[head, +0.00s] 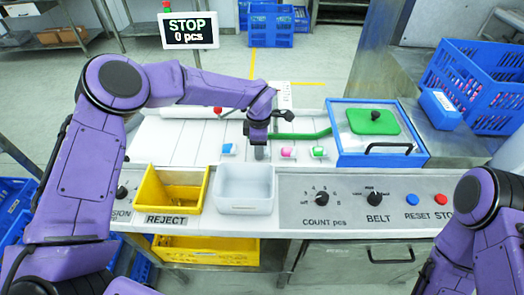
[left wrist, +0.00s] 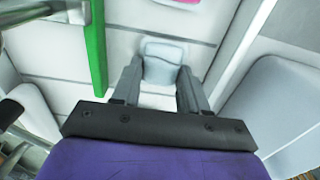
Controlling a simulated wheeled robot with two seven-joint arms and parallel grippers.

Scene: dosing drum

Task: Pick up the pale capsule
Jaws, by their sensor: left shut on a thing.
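My left gripper (head: 258,152) reaches down to the white belt surface, between the blue-and-white capsule (head: 228,149) and the pink capsule (head: 287,153). In the left wrist view the left gripper (left wrist: 159,80) has its two fingers on either side of the pale capsule (left wrist: 163,62), shut on it. The pale capsule is greyish white and seems to be at belt level. In the head view the gripper mostly hides it. My right gripper is out of view; only part of the right arm shows at lower right.
A green capsule (head: 318,151) lies right of the pink one. In front stand a yellow REJECT bin (head: 171,208) and a white bin (head: 244,208). The display (head: 188,29) reads STOP, 0 pcs.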

